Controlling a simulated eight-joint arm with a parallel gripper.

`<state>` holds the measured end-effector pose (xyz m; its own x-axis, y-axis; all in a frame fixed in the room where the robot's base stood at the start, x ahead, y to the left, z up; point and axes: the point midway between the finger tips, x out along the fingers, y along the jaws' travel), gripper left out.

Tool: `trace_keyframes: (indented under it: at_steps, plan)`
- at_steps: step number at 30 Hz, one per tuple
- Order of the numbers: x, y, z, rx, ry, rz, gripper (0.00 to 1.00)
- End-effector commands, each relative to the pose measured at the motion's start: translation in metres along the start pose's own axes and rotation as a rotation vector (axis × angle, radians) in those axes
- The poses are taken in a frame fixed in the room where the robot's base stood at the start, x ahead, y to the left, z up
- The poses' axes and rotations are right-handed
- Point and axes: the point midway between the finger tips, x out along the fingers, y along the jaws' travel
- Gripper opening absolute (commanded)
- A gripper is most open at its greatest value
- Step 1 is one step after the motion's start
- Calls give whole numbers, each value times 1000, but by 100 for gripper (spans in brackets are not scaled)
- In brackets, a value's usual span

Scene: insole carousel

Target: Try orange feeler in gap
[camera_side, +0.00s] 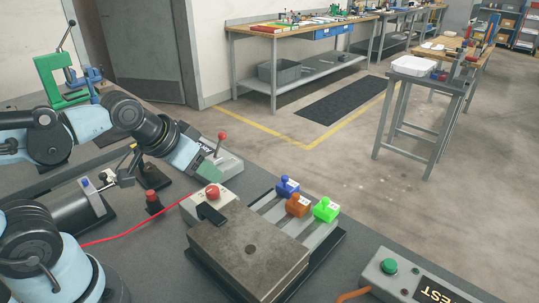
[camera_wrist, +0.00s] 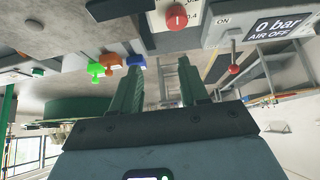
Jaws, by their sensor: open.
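The orange feeler (camera_side: 298,204) stands in a grey rack (camera_side: 268,205) between the blue feeler (camera_side: 287,187) and the green feeler (camera_side: 326,209). In the wrist view, which looks upside down, the orange feeler (camera_wrist: 111,58) shows at upper left beside the others. My gripper (camera_side: 208,172) is in the air left of the rack, apart from the feelers. Its two green fingers stand apart and empty in the wrist view (camera_wrist: 160,78). A dark metal block (camera_side: 235,258) with a round hole lies in front of the rack. I cannot make out the gap itself.
A red knob (camera_side: 213,191) sits on a pale box at the block's back left. A red-tipped lever (camera_side: 222,136) stands behind my gripper. A grey test box with a green button (camera_side: 390,266) is at lower right. A red cable (camera_side: 135,232) crosses the bench at left.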

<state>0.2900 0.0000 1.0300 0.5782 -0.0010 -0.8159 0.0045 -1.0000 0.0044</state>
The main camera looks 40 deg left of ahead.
Motion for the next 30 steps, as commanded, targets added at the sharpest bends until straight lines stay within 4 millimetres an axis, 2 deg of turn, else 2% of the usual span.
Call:
trace_keyframes:
  at_steps: [4, 8, 18, 24, 30]
  plan:
    - [-4, 7, -16, -57, -45, 11, 44]
    - [-8, 21, -42, -161, -128, 19, 44]
    - [0, 69, -104, -461, -372, -44, 44]
    - [14, 102, -128, -619, -494, -134, 44]
    - [26, 125, -138, -721, -565, -216, 44]
